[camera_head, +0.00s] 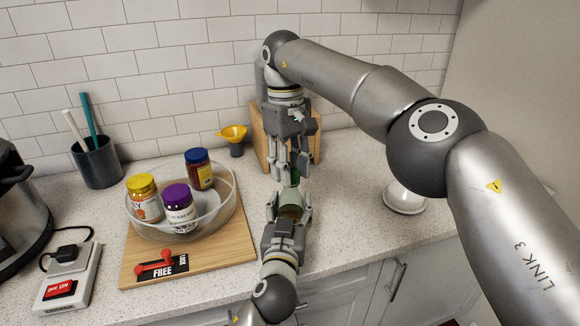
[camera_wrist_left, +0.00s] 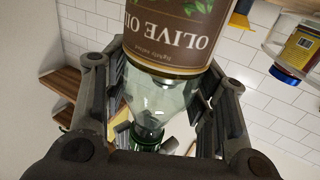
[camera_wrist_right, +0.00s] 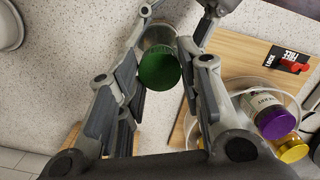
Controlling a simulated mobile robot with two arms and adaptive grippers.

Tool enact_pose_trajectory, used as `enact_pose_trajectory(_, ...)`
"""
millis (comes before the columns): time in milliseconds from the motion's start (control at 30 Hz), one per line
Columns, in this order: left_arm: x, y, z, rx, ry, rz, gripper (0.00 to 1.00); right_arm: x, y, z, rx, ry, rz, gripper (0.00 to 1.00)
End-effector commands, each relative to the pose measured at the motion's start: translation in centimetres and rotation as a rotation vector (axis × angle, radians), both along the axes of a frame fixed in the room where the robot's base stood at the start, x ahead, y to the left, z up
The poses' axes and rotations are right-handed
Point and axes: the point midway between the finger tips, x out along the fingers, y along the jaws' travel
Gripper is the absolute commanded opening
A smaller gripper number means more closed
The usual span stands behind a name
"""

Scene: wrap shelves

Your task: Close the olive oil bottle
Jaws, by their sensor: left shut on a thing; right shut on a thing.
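The olive oil bottle, clear glass with a brown label, is between the fingers of my left gripper (camera_head: 290,206). In the left wrist view the bottle (camera_wrist_left: 168,45) shows its label upside down, with its neck pointing away from the label. My left gripper is shut on it. My right gripper (camera_head: 293,172) is directly above, pointing down, with its fingers around the green cap (camera_head: 294,178). In the right wrist view the round green cap (camera_wrist_right: 159,68) lies in line with the bottle mouth. I cannot tell whether the cap is seated on the neck.
A glass bowl (camera_head: 143,228) with several jars stands on a wooden board (camera_head: 215,252) at left. A yellow funnel (camera_head: 233,132) and a wooden block (camera_head: 261,143) are behind the grippers. A white round dish (camera_head: 404,203) is at right.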

Motion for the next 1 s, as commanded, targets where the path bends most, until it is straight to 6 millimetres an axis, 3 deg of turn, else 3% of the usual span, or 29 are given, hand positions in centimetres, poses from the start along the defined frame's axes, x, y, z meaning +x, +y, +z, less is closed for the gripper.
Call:
enact_pose_trajectory(300,-0.03,-0.06,-0.1,0.001,0.002,-0.001,0.0,0.05,0.03,0.04,0.002,-0.002,-0.009,0.25)
enact_pose_trajectory(333,-0.03,-0.07,-0.09,0.001,0.002,-0.001,0.0,0.05,0.03,0.04,0.002,-0.002,-0.009,0.35)
enact_pose_trajectory(500,-0.03,-0.06,-0.1,0.001,0.002,-0.001,0.0,0.05,0.01,0.04,0.002,-0.002,-0.008,0.55)
enact_pose_trajectory(867,-0.02,-0.04,-0.11,0.0,0.002,-0.001,0.0,0.05,-0.03,0.07,0.003,0.0,0.01,0.53)
enact_pose_trajectory(1000,-0.02,-0.04,-0.11,0.0,0.002,-0.001,0.0,0.04,-0.02,0.27,0.014,0.003,0.115,0.53)
